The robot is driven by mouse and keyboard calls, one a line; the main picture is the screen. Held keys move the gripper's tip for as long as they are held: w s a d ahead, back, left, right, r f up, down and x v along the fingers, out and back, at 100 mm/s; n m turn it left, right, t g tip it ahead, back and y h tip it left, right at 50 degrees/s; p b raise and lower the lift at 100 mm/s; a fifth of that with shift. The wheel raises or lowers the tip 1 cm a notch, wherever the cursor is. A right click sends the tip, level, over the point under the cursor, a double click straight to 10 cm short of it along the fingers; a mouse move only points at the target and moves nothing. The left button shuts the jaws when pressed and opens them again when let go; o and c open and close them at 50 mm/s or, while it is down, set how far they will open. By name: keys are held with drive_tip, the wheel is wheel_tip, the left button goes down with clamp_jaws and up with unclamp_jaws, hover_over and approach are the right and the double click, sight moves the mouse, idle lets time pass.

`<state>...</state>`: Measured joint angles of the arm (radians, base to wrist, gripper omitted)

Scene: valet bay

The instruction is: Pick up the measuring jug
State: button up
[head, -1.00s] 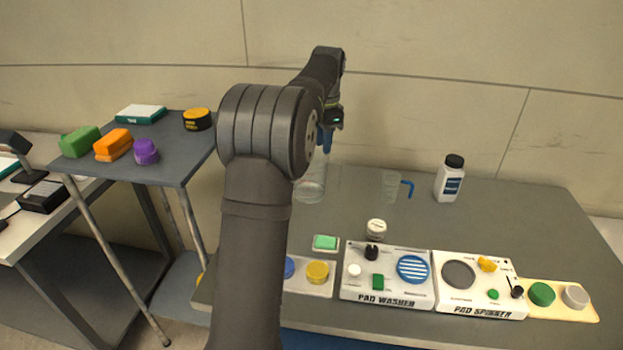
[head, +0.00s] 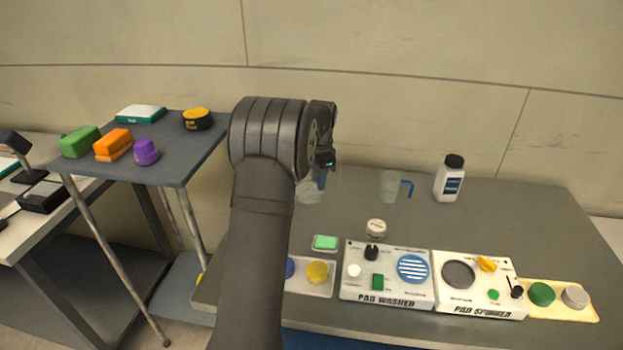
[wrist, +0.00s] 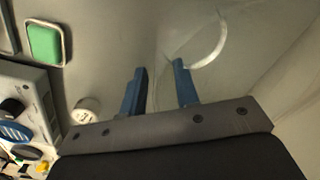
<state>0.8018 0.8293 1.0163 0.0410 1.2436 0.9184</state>
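The measuring jug (head: 390,187) is clear with a blue handle on its right side. It stands upright on the grey bench, right of my gripper (head: 323,178) in the head view. My gripper points down beside or over a clear container (head: 308,190), partly hidden behind my arm. In the wrist view my blue fingers (wrist: 160,80) are apart with nothing visibly held. A pale curved rim (wrist: 212,50) lies just beyond the right finger there, probably the clear container's. I cannot tell whether its wall is between the fingers. I cannot make out the jug in the wrist view.
A white bottle with black cap (head: 450,178) stands right of the jug. A small white-lidded jar (head: 376,228), the pad washer (head: 388,285) and the pad spinner (head: 478,283) are along the front. The bench between jar and bottle is clear.

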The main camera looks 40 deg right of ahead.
drive_tip(key=shift+f, duration=0.1)
clamp_jaws()
drive_tip(key=shift+r, duration=0.2)
drive_tip(key=shift+r, duration=0.7)
wheel_tip(320, 180, up, 3)
drive_tip(key=shift+s+f, duration=0.1)
drive_tip(key=shift+f, duration=0.05)
drive_tip(key=s+d+r, duration=0.3)
drive_tip(key=s+r, duration=0.3)
drive_tip(key=s, duration=0.5)
drive_tip(key=shift+r, duration=0.25)
idle(0.7)
